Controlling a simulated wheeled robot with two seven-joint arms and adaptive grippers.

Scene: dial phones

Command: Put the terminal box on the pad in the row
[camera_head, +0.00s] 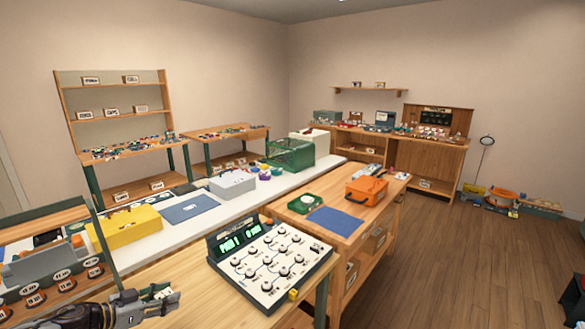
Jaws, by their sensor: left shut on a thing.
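A blue pad (188,207) lies bare in the row on the long white-topped table, between a yellow box (125,228) and a grey box (232,184). A second blue pad (336,221) lies bare on the wooden bench. I cannot tell which thing is the terminal box. My left gripper (160,295) is low at the bottom left, in front of the near wooden table. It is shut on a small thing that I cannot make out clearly. It is well apart from both pads. My right gripper is not in view.
A control panel with knobs and green displays (270,262) stands on the near table. An orange case (366,190) and a green tray (304,204) sit on the wooden bench. A green crate (290,154) and white box (317,145) stand farther along the row.

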